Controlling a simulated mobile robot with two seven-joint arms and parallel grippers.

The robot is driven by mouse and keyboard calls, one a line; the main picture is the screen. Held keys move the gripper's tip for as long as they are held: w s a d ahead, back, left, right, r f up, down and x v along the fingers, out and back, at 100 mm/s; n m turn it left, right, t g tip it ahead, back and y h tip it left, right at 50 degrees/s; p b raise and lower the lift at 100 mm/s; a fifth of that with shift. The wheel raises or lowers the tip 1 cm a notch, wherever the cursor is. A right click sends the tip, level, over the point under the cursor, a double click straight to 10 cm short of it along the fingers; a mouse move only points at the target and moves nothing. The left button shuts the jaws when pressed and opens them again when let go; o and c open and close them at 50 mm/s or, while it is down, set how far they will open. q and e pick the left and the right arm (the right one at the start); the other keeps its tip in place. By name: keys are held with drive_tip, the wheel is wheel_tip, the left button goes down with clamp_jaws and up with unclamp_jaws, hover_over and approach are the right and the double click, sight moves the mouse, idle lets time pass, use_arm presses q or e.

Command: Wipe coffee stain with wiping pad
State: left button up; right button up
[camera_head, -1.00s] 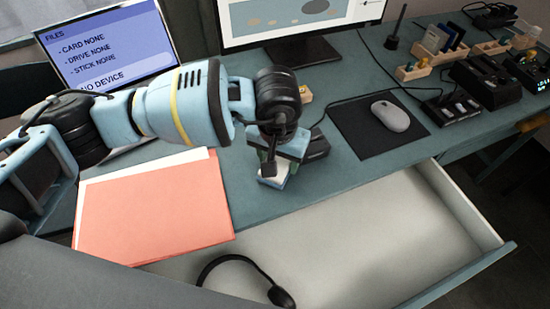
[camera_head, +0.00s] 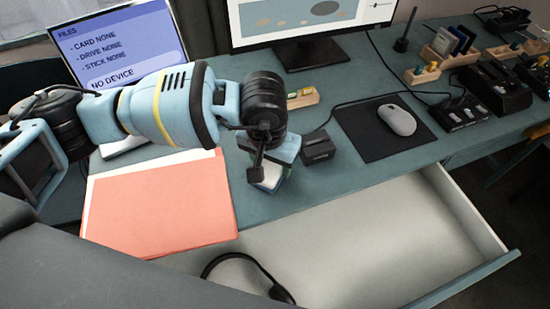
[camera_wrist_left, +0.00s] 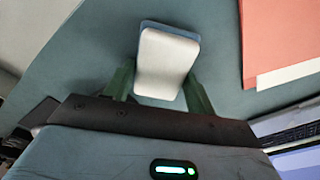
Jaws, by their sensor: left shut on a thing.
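My left gripper (camera_head: 270,166) is low over the desk (camera_head: 258,207), between the red folder and a small black box. It is shut on the wiping pad (camera_head: 268,178), a small block with a white face and a blue layer. In the left wrist view, the pad (camera_wrist_left: 166,62) sits between the green fingers of the left gripper (camera_wrist_left: 160,90), its white face towards the camera. I cannot tell whether the pad touches the desk. No coffee stain can be made out; the arm and pad cover part of the desk. My right gripper is not in view.
The red folder (camera_head: 160,208) lies left of the pad. The black box (camera_head: 318,148) stands close on its right. A mouse (camera_head: 397,120) lies on a dark mat (camera_head: 365,137). An open drawer (camera_head: 400,215) with a headset (camera_head: 278,292) is in front. A laptop (camera_head: 120,45) and monitor stand behind.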

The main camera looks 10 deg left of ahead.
use_arm(q)
drive_tip(key=shift+s+a+f, duration=0.1)
drive_tip(key=shift+s+a, duration=0.45)
drive_tip(key=shift+a, duration=0.3)
drive_tip(key=shift+s+a+f, duration=0.1)
drive_tip(key=shift+s+a, duration=0.45)
drive_tip(key=shift+a, duration=0.3)
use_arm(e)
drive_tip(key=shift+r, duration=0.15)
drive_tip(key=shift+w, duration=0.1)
